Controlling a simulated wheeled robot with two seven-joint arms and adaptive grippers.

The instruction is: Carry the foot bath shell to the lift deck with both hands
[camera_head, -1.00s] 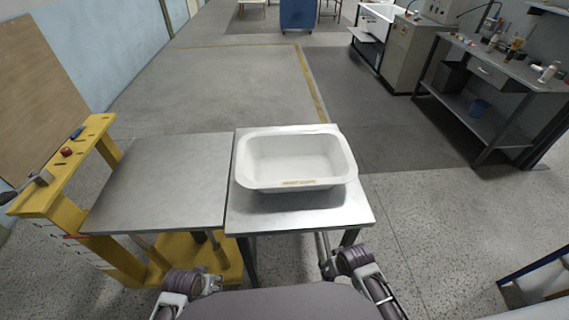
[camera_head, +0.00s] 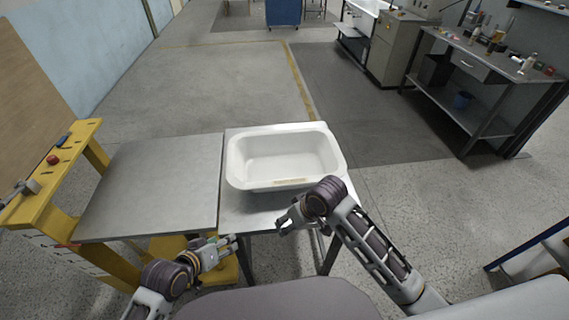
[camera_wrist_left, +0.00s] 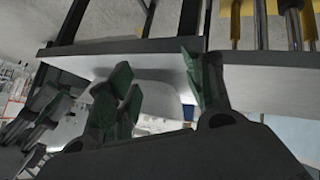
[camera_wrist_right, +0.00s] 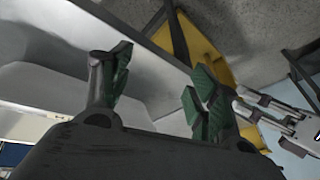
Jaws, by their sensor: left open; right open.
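The white foot bath shell (camera_head: 283,160) sits upright on a bright metal table (camera_head: 250,217), its label strip on the near side. It also shows at the left of the right wrist view (camera_wrist_right: 50,85). The grey lift deck (camera_head: 150,185) adjoins the table on the left and is bare. My left gripper (camera_head: 228,245) is open and empty, near the front edge where the deck and table meet. My right gripper (camera_head: 284,222) is open and empty, in front of the shell near the table's front edge. Neither gripper touches the shell.
The yellow lift frame (camera_head: 45,190) stands left of the deck, with a red knob (camera_head: 53,160) and a blue part (camera_head: 62,141) on top. A workbench (camera_head: 480,75) with bottles stands at the back right. A blue-legged stand is at the right edge.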

